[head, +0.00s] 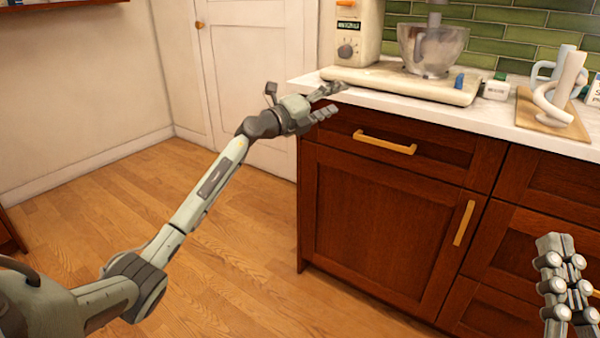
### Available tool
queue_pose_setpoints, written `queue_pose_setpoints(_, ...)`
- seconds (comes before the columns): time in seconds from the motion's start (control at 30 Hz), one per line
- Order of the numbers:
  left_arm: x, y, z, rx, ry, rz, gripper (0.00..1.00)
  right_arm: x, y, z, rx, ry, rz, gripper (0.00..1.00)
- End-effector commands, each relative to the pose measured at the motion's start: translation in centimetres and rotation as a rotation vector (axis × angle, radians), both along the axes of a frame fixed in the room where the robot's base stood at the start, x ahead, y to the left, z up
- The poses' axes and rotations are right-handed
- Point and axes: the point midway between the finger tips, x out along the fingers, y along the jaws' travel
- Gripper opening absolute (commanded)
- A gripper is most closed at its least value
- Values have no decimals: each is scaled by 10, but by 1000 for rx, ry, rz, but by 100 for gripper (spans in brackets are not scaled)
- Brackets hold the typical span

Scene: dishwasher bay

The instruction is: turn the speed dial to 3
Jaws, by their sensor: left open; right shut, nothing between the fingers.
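The speed dial (346,50) is a small grey round knob on the front of the cream stand mixer's column (368,20), under a small dark display. The setting it points to is too small to read. My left gripper (334,100) is open at the counter's left front corner, below and slightly left of the dial. It is apart from the dial, and nothing shows between its fingers. My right gripper (556,242) is shut and empty at the lower right, in front of the drawers and far from the mixer.
The mixer's base (400,82) stands on the white counter (440,112) with a bowl (432,50) on it. A small blue part (459,82) and a small white block (496,90) are to the right. A wooden board (540,122) bears white shapes. Brown cabinets with handles stand below.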

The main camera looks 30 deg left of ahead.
Motion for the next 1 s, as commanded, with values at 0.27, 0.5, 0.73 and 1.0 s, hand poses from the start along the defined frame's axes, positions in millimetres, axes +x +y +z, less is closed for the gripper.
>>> queue_pose_setpoints(0.27, 23, -8, 17, -514, -95, 82, 55, 0, 0, 15, 0, 0, 0, 0)
queue_pose_setpoints(0.5, 26, 29, -6, -841, -95, 243, 55, 0, 0, 18, 0, 0, 0, 0)
queue_pose_setpoints(0.73, 23, 54, -47, -1045, -41, 385, 55, 0, 0, 19, 0, 0, 0, 0)
queue_pose_setpoints(1.0, 14, 69, -97, -1197, 44, 519, 55, 0, 0, 20, 0, 0, 0, 0)
